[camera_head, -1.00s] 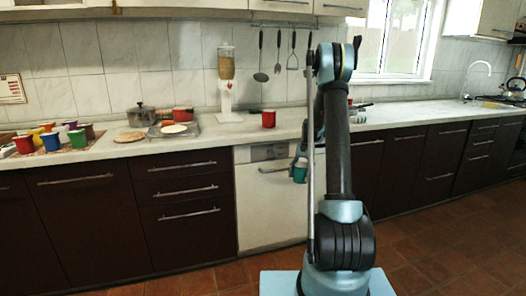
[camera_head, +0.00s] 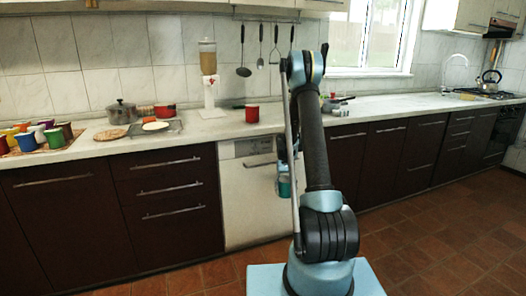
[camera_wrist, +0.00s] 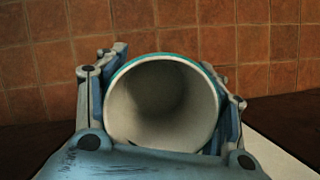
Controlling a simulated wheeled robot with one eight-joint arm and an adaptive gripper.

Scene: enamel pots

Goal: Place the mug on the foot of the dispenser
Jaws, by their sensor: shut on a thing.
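A teal mug (camera_head: 284,187), pale inside, is held in my gripper (camera_head: 284,168) in front of the white dishwasher, below the counter top. In the wrist view the mug (camera_wrist: 160,105) sits between the two fingers of my gripper (camera_wrist: 163,92), its round mouth facing the camera and looking empty. The dispenser (camera_head: 208,60) stands on the counter against the tiled wall, left of and above my gripper. It has a clear container with tan contents and a white stand. Its white foot (camera_head: 211,113) rests on the counter and looks clear.
A red mug (camera_head: 252,114) stands on the counter right of the dispenser foot. Left of the dispenser are a rack (camera_head: 170,129), a grey pot (camera_head: 121,112) and a red pot (camera_head: 164,110). Several coloured mugs stand at far left. Utensils hang above.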

